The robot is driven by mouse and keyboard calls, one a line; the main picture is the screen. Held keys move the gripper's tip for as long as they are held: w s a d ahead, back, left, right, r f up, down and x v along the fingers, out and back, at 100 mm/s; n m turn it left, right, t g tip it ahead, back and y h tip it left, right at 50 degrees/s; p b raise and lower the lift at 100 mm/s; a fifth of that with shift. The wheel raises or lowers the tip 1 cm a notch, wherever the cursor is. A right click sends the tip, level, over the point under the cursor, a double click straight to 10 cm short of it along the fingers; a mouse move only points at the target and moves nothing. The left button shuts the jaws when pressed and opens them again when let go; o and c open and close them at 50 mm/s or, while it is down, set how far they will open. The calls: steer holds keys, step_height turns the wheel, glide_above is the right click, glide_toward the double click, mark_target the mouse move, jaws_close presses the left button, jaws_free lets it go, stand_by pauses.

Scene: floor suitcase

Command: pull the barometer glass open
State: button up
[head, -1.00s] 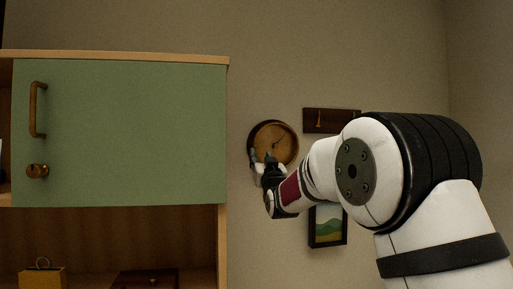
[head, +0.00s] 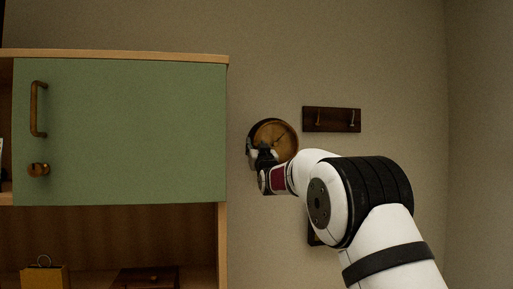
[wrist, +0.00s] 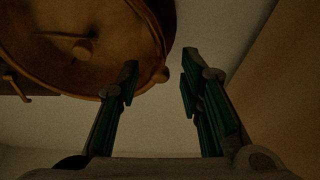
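The barometer (head: 280,134) hangs on the wall right of the cabinet, a round tan dial with a pointer and a dark rim showing at its left. In the wrist view the barometer (wrist: 75,55) fills the upper left, with a small round knob (wrist: 161,75) on its rim. My gripper (head: 257,151) is at the barometer's lower left and hides part of its edge. In the wrist view my gripper (wrist: 160,62) has its two fingers apart, the knob showing between them, nearer the left finger. I cannot tell whether either finger touches it.
A green cabinet door (head: 120,130) with a handle and knob stands left of the barometer. A hook rack (head: 332,119) hangs at its right. A picture frame (head: 312,230) is mostly hidden behind my arm. The wall above is clear.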

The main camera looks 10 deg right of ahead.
steer(key=shift+c, duration=0.3)
jaws_close()
steer(key=shift+s, duration=0.1)
